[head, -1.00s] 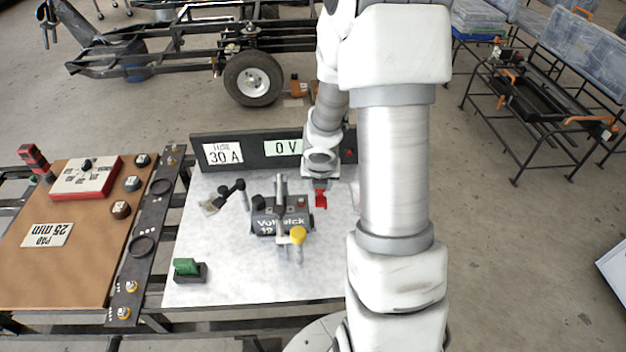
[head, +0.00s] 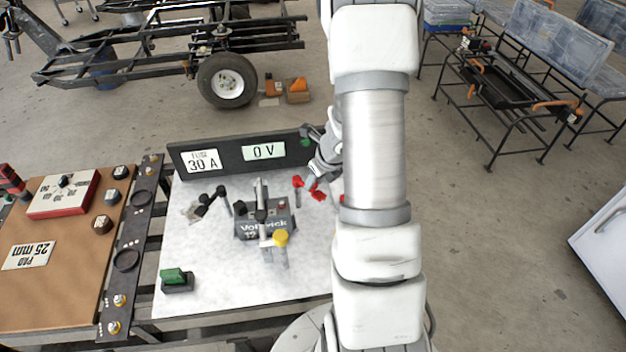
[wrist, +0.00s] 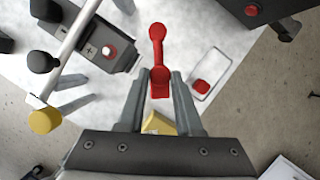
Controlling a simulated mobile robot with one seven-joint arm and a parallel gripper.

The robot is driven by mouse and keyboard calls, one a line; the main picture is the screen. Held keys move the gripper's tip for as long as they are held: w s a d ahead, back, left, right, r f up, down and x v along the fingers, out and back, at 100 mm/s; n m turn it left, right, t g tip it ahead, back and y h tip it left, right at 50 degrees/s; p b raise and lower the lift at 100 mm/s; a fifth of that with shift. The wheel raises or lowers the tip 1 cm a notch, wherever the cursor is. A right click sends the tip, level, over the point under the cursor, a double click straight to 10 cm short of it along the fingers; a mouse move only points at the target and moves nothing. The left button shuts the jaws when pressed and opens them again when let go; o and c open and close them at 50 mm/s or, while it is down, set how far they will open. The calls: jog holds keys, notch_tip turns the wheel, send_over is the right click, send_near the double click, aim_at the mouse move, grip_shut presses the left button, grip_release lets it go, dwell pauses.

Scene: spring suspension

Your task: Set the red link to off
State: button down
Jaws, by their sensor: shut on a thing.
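The red link (wrist: 157,45) is a red lever with a rounded knob at its far end and a block at its near end. In the wrist view, the two fingers of my gripper (wrist: 159,88) are shut on the near block, one finger on each side. In the head view, the red link (head: 297,182) shows on the right of the light board, just left of my gripper (head: 315,181), which is tilted and partly hidden by my arm. A pale plate with a red square (wrist: 202,86) lies right of the link in the wrist view.
A dark "Voltwick" box (head: 264,222) with a yellow-knobbed lever stands left of the link. Behind is a black panel (head: 225,157) reading "30 A" and "0 V", with a green spot (head: 306,143).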

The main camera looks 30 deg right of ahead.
dwell(0.4)
jog(key=c, duration=0.6)
grip_release()
jog(key=shift+d, duration=0.1)
jog(key=p+v, duration=0.7)
jog(key=v, duration=1)
jog(key=shift+r+p, duration=0.25)
jog(key=shift+p, duration=0.15)
jog(key=shift+w, duration=0.1)
